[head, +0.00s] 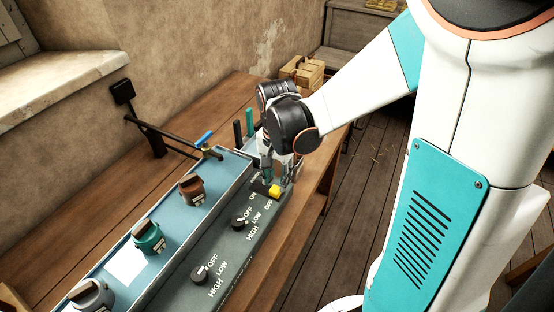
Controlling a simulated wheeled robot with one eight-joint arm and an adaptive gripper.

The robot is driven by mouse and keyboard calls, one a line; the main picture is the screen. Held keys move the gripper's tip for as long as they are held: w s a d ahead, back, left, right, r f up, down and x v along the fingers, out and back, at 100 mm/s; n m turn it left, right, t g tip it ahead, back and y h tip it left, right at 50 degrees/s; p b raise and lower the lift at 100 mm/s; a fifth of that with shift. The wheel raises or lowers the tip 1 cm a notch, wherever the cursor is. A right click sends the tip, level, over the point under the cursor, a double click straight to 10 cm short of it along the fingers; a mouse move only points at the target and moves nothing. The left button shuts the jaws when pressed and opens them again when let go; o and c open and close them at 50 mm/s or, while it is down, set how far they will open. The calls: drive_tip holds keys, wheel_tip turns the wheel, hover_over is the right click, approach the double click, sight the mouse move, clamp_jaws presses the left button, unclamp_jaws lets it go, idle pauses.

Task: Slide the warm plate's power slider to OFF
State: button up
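The power slider is a small yellow knob (274,191) on the dark sloping control panel (225,250), near its far right end. White lettering lies beside it, with OFF readable on the near side; another label is partly covered. The warm plate (175,232) is the long blue-grey unit behind the panel. My gripper (277,182) points down at the knob, its two fingers apart, one on each side of it. A gap seems to show by the right finger. Whether either finger touches the knob is hard to tell.
Two round dials, one nearer (203,274) and one farther (239,221), sit on the panel. A brown pot (192,189), a teal pot (149,238) and a grey pot (92,295) stand on the plate. A black stand (150,130) reaches over from behind. A wooden box (303,72) stands beyond.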

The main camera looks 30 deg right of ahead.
sight(277, 191)
wheel_tip(277, 191, up, 7)
idle(0.3)
drive_tip(key=shift+s+r, duration=0.1)
drive_tip(key=shift+s, duration=0.05)
idle(0.3)
drive_tip(key=s+a+r+n+t, duration=0.3)
drive_tip(key=s+r+n+t, duration=0.4)
drive_tip(key=s+n, duration=0.3)
drive_tip(key=shift+a+n, duration=0.3)
drive_tip(key=shift+n, duration=0.1)
idle(3.5)
